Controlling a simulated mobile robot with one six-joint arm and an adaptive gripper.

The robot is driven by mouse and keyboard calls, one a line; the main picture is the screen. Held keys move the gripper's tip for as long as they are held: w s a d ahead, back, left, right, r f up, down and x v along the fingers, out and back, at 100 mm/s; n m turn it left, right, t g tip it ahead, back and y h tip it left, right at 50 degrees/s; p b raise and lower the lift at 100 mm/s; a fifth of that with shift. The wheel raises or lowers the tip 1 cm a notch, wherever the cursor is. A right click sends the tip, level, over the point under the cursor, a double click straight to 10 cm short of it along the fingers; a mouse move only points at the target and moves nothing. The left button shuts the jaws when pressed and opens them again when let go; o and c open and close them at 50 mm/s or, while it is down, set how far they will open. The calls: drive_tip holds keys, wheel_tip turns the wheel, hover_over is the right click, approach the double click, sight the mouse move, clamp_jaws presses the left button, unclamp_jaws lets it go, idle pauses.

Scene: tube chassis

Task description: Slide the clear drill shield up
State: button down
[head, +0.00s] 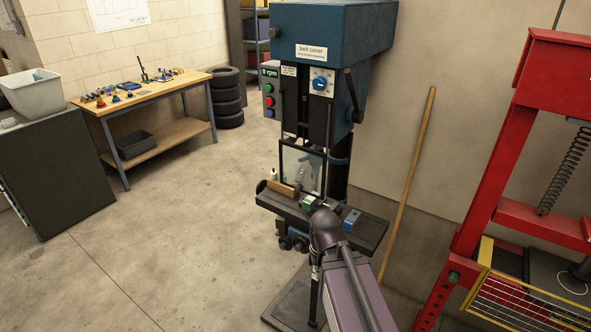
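The clear drill shield (293,160) is a see-through panel in a dark frame on the front of the blue drill press (330,28). It hangs below the press head, with its lower edge close above the dark work table (370,231). A greyish shape shows through it, too small to make out. My arm reaches up from the bottom of the picture to in front of the table. My gripper cannot be made out, so its fingers and any contact with the shield are hidden.
A wooden block (283,188), a green-and-white box (309,203) and a blue box (351,219) are on the press table. A wooden pole (408,180) leans on the wall at right. A red press frame (490,170) stands further right.

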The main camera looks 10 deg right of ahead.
drive_tip(key=c, duration=1.1)
unclamp_jaws()
drive_tip(key=o, duration=0.7)
drive_tip(key=shift+w+d+f+b, duration=0.15)
drive_tip(key=shift+w+f+b, duration=0.2)
drive_tip(key=shift+w, duration=0.05)
drive_tip(key=w+d+f+n+t+h+b, duration=0.1)
drive_tip(key=w+f+n+t+h+b, duration=0.2)
drive_tip(key=w+n+b, duration=0.4)
drive_tip(key=w+d+f+n+t+h+b, duration=0.1)
drive_tip(key=w+n+t+h+b, duration=0.25)
drive_tip(key=w, duration=0.65)
drive_tip(key=w+a+r+n+t+h+b, duration=0.1)
drive_tip(key=w+a+n+t+h+b, duration=0.1)
drive_tip(key=w+a+n, duration=0.1)
drive_tip(key=w+a+r+n+t+h+b, duration=0.2)
drive_tip(key=w+a+n+b, duration=0.1)
drive_tip(key=w+a+n, duration=0.1)
drive_tip(key=w+a+r+n+t+h+b, duration=0.1)
drive_tip(key=w+a+n+t+h+b, duration=0.1)
drive_tip(key=w+a+n, duration=0.2)
drive_tip(key=shift+w+r+n+t+b, duration=0.15)
drive_tip(key=shift+w+n, duration=0.3)
drive_tip(key=shift+n, duration=0.45)
drive_tip(key=shift+w+n+t+b, duration=0.1)
drive_tip(key=shift+w+n+b, duration=0.25)
drive_tip(key=shift+n, duration=0.5)
drive_tip(key=shift+w, duration=0.1)
